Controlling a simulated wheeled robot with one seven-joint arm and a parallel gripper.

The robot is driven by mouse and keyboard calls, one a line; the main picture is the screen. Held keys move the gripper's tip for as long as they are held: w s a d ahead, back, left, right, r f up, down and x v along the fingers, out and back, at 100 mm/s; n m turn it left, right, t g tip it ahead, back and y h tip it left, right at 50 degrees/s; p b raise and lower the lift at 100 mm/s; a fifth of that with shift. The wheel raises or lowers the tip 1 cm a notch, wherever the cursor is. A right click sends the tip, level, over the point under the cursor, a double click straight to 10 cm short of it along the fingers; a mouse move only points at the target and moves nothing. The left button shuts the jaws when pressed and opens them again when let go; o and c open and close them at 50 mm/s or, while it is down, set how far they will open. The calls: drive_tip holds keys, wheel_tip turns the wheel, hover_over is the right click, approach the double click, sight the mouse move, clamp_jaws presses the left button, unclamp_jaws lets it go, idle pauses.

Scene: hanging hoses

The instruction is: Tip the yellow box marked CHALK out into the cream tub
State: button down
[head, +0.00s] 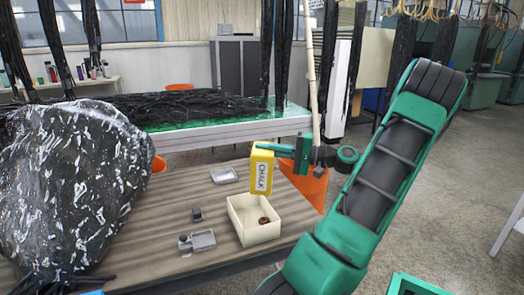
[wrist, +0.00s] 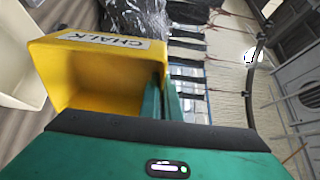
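The yellow box (head: 262,175) marked CHALK hangs in the air above the back right of the cream tub (head: 237,222), apart from it. Its label reads vertically in the head view. In the wrist view the yellow box (wrist: 100,75) shows a hollow-looking yellow side, with no contents that I can make out. My gripper (head: 276,148) reaches in from the right at the box's upper end. In the wrist view its green fingers (wrist: 162,98) are close together at the box's wall, shut on it. The tub stands on the table with a small brown thing (head: 264,220) inside.
The brown table (head: 160,240) also bears a small grey tray (head: 224,175), another tray (head: 202,240) and small dark blocks (head: 196,214). A big black speckled bundle (head: 75,180) fills the left. An orange chair (head: 308,187) stands behind my gripper. Dark hoses hang at the back.

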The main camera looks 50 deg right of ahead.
drive_tip(key=shift+w+a+r+n+g+h, duration=0.1)
drive_tip(key=shift+w+a+r+g+h, duration=0.25)
drive_tip(key=shift+g, duration=0.35)
drive_tip(key=shift+w+a+r+n+g+h, duration=0.15)
drive_tip(key=shift+w+r+g+h, duration=0.1)
drive_tip(key=shift+w+g, duration=0.35)
drive_tip(key=shift+w+a+r+n+g+h, duration=0.1)
drive_tip(key=shift+w+a+r+g+h, duration=0.15)
drive_tip(key=shift+g, duration=0.55)
drive_tip(key=w+a+f+n+g+h, duration=0.1)
drive_tip(key=w+a+g+h, duration=0.3)
drive_tip(key=w+g+h, duration=0.3)
drive_tip(key=shift+a+f+g, duration=0.2)
drive_tip(key=shift+f+g, duration=0.05)
drive_tip(key=shift+g, duration=2.15)
drive_tip(key=shift+w, duration=0.1)
